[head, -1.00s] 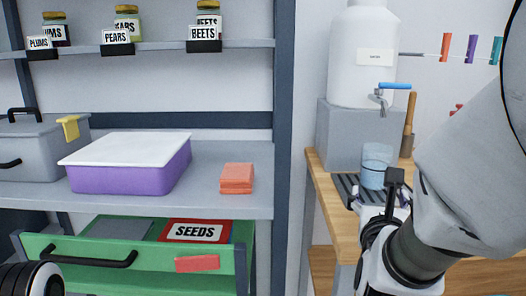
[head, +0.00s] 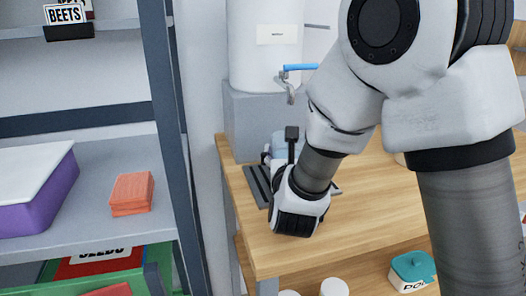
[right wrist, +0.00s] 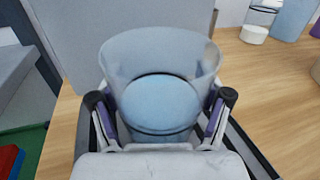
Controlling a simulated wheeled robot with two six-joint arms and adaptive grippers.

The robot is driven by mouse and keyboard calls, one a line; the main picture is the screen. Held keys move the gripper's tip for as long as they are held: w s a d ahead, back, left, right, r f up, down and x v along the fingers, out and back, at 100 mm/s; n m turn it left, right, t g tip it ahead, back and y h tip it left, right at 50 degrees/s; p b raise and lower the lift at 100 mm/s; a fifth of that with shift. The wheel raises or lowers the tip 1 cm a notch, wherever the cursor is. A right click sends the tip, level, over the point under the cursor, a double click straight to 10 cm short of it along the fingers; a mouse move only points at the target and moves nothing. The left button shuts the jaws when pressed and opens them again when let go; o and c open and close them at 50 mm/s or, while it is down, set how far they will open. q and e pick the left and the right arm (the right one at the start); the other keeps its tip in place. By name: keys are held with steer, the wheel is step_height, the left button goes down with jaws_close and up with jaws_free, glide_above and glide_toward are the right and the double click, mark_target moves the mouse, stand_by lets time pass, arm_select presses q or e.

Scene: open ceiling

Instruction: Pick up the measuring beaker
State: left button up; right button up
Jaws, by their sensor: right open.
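The measuring beaker (right wrist: 160,62) is a clear, bluish, wide-mouthed cup, and it fills the middle of the right wrist view. It stands on a dark slatted drip tray (head: 257,187), below the tap of the white container. In the head view the beaker (head: 292,152) is mostly hidden behind my right wrist. My right gripper (right wrist: 162,100) is open, with one purple-padded finger on each side of the beaker. Whether the pads touch it I cannot tell. My left gripper is out of view.
A white container (head: 270,40) with a blue-handled tap (head: 292,78) stands on a grey block (head: 250,120) behind the beaker. The wooden counter (head: 370,205) is largely clear to the right. A shelf upright (head: 172,140) stands to the left.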

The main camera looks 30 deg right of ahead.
steer(key=shift+w+d+f, duration=0.1)
steer(key=shift+w+d, duration=0.3)
steer(key=shift+w, duration=0.2)
steer(key=shift+s+a, duration=0.1)
steer(key=shift+c, duration=1.4)
steer(key=c, duration=0.7)
steer(key=shift+r, duration=0.2)
